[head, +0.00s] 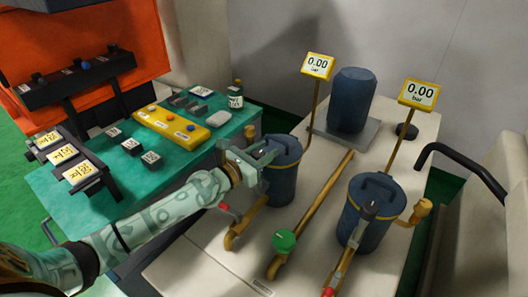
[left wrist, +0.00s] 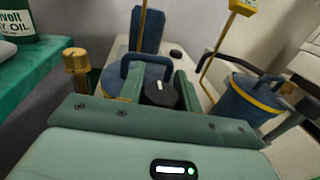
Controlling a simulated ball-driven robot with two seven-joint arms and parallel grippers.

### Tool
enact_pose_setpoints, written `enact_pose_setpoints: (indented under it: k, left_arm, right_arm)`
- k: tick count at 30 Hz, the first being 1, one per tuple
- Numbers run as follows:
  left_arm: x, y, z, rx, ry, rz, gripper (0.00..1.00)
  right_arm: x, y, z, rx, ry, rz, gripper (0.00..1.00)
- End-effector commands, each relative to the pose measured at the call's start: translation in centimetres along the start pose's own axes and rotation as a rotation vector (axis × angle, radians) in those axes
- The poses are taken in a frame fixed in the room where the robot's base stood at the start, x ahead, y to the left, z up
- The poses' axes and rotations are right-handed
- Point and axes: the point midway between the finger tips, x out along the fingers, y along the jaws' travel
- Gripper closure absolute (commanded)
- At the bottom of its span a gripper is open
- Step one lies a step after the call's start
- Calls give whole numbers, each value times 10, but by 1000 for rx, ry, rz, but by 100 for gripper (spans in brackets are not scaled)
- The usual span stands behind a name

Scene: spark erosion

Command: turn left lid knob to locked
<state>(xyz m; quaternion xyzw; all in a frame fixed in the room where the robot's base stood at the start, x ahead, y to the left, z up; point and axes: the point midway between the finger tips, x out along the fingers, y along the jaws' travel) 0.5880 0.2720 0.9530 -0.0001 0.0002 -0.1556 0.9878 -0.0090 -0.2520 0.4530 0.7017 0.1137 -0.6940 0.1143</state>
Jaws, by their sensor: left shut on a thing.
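The left pot (head: 281,185) is blue with a yellow band and a handled lid, which also shows in the left wrist view (left wrist: 150,75). Its left lid knob (left wrist: 160,94) is a black round knob with a white mark pointing roughly away from me in the left wrist view. My left gripper (head: 266,157) is at the near left side of this lid. Its two fingers (left wrist: 159,92) stand on either side of the knob and are shut on it. In the head view the gripper hides the knob. My right gripper is not in view.
The right pot (head: 368,212) stands to the right, with yellow pipes between. Two gauges (head: 319,65) (head: 419,94) on thin posts read 0.00 bar. A yellow-capped fitting (left wrist: 76,62) stands left of the gripper. A green table (head: 85,215) with panels lies left.

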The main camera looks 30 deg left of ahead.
Motion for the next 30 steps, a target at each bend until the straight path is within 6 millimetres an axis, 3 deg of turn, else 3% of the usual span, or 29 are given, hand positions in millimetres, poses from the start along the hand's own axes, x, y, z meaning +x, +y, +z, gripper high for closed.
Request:
enact_pose_setpoints:
  k: [6,7,9,20,23,30]
  left_arm:
    - [0,0,-1,0,2,0,89]
    - [0,0,-1,0,2,0,60]
    - [0,0,-1,0,2,0,44]
    - [-6,0,-1,0,1,1,44]
    - [-20,0,-1,0,2,1,44]
    - [-83,-1,-4,-2,6,1,44]
  right_arm:
    - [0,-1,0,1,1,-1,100]
    - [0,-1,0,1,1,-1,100]
    - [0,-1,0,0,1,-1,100]
    - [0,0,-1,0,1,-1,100]
    - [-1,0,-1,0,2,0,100]
    - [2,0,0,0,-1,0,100]
